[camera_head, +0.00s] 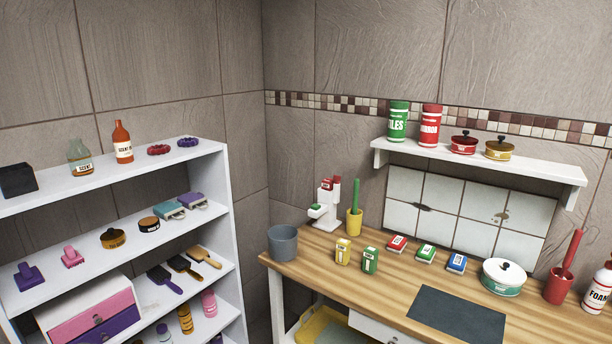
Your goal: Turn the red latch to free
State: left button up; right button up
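A white upright device (327,218) stands at the back left of the wooden table. It has red parts (329,184) near its top and a green part (316,207) on its left side. The red parts are small, and I cannot tell which of them is the latch or how it is turned. A yellow cup (354,222) with a green stick in it stands just right of the device. Neither of my grippers is in view.
The wooden table (390,292) holds a grey bucket (284,243), small boxes, a white pot (503,276), a red cup (559,287) and a dark mat (457,314). A white shelf unit (236,230) stands left. A wall shelf (490,163) hangs above the table.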

aim_at(337, 178)
jog(key=z, duration=0.3)
jog(key=i, duration=0.25)
jog(key=u, duration=2.45)
jog(key=k, duration=1.25)
jog(key=z, duration=1.05)
jog(key=i, duration=0.75)
jog(key=z, duration=0.65)
jog(key=i, duration=0.45)
jog(key=u, duration=0.25)
